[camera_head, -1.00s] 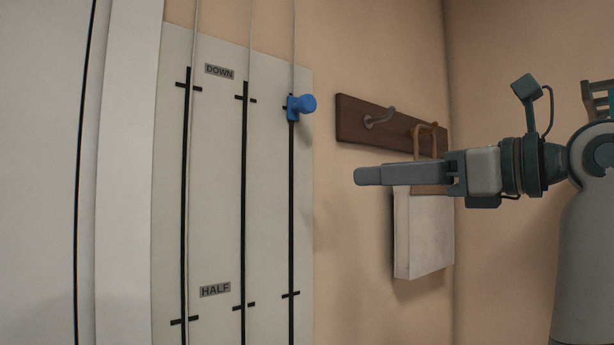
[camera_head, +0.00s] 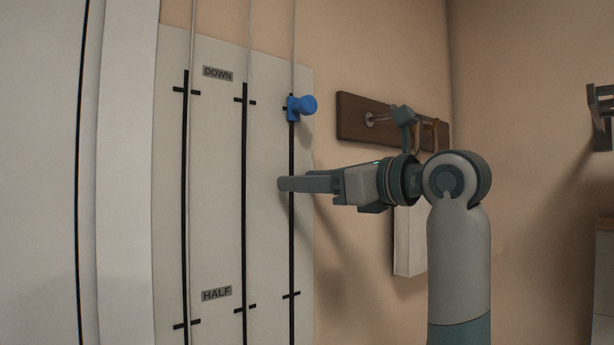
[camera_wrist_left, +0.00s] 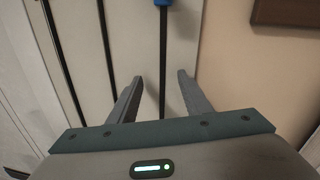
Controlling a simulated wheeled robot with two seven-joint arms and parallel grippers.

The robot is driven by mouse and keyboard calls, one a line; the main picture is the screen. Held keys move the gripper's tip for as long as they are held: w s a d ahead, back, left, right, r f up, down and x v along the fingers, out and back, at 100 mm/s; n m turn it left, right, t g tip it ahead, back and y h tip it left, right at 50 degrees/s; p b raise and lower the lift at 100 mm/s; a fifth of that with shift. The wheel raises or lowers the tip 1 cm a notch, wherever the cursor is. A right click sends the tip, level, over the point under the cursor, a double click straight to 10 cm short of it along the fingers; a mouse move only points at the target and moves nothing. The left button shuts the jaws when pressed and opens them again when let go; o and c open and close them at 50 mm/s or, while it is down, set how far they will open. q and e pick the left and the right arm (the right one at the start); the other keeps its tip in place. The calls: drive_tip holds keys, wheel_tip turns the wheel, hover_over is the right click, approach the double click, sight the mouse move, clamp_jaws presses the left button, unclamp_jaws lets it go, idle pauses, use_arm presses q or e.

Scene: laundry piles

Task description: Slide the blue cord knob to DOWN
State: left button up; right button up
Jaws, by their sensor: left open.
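The blue cord knob (camera_head: 302,107) sits at the top of the rightmost black track (camera_head: 291,235) on a pale wall panel. It is level with that track's upper tick mark, in the row of the DOWN label (camera_head: 218,73). The HALF label (camera_head: 216,294) is lower down. My left gripper (camera_head: 282,184) is below the knob, in front of the same track and apart from the knob. In the left wrist view its open, empty fingers (camera_wrist_left: 160,82) lie either side of the track, and the knob's lower edge (camera_wrist_left: 163,3) shows at the top. My right gripper is out of view.
Two other black tracks with cords run left of the knob's track. A wooden hook rack (camera_head: 360,118) is on the wall to the right, with a pale hanging bag (camera_head: 406,240) partly behind my arm. The space left of my gripper is clear.

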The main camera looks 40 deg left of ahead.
use_arm(q)
drive_tip(key=shift+a, duration=0.15)
clamp_jaws()
idle(1.2)
unclamp_jaws()
idle(0.4)
